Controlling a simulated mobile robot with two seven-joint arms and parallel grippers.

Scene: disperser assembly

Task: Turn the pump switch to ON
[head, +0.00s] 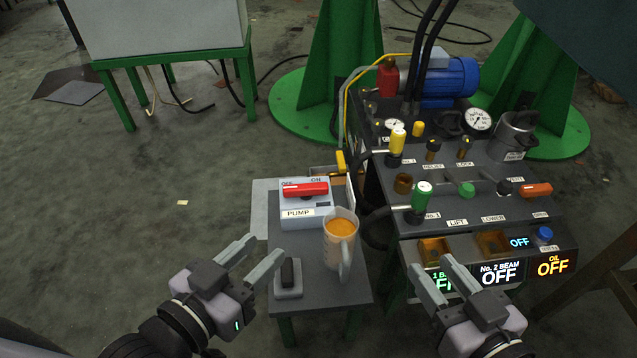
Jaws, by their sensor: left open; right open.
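The pump switch (305,188) is a red bar handle on a light grey-blue box (322,212) labelled PUMP, with OFF marked at its upper left and ON at its upper right. The handle lies roughly level across the box; I cannot tell which mark it is set to. The box sits on a small grey side table (318,293). My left gripper (258,258) is open and empty, in front and left of the box, apart from the switch. My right gripper (430,277) is open and empty in front of the control panel.
A mug with orange-brown liquid (336,251) stands just in front of the box. A small block with a black knob (288,277) is near my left fingers. The control panel (385,143) with levers, gauges and lit OFF displays (498,274) fills the right. Floor at left is open.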

